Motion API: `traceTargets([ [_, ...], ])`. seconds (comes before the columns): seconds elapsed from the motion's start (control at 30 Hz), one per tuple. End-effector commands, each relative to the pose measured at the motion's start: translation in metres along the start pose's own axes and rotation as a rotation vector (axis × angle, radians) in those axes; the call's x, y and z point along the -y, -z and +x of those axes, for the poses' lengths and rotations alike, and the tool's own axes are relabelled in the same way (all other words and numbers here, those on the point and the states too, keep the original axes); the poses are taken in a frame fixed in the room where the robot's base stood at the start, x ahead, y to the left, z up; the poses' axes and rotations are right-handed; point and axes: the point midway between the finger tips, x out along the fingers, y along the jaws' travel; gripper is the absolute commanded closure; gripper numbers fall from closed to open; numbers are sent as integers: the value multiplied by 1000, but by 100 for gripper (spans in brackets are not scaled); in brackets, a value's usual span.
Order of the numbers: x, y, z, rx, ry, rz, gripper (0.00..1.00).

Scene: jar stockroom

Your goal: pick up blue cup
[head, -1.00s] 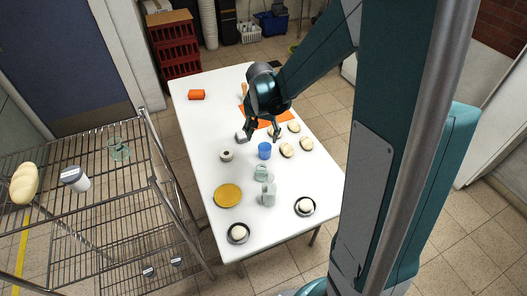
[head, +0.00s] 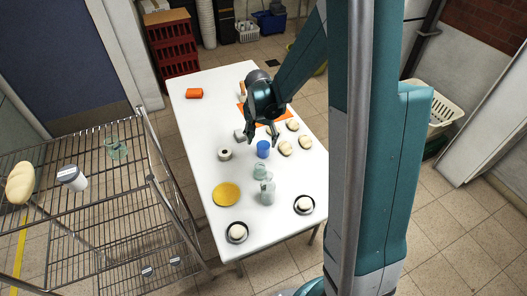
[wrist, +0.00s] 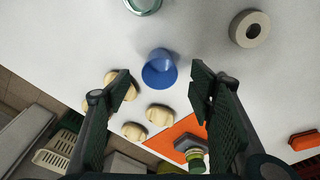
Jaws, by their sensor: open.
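The blue cup (head: 263,149) stands upright on the white table, near its middle. It also shows in the wrist view (wrist: 159,72), between and just beyond my fingertips. My gripper (head: 262,138) is open and empty above the cup, its fingers pointing down. In the wrist view the gripper (wrist: 160,85) shows both fingers spread, one on each side of the cup, with no visible contact.
Several bread rolls (head: 285,148) lie close right of the cup. A tape roll (head: 225,154) is left, and glass vessels (head: 267,192) stand in front. A yellow plate (head: 226,194) and an orange mat (head: 270,115) are on the table (head: 205,120). A wire rack (head: 110,195) stands left.

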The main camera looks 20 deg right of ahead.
Motion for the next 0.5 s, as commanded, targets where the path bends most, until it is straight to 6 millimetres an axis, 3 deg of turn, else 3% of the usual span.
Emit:
traceTargets([
  [0.2, 0, 0, 16, 0, 0, 0, 47],
  [0.5, 0, 0, 17, 0, 0, 0, 47],
])
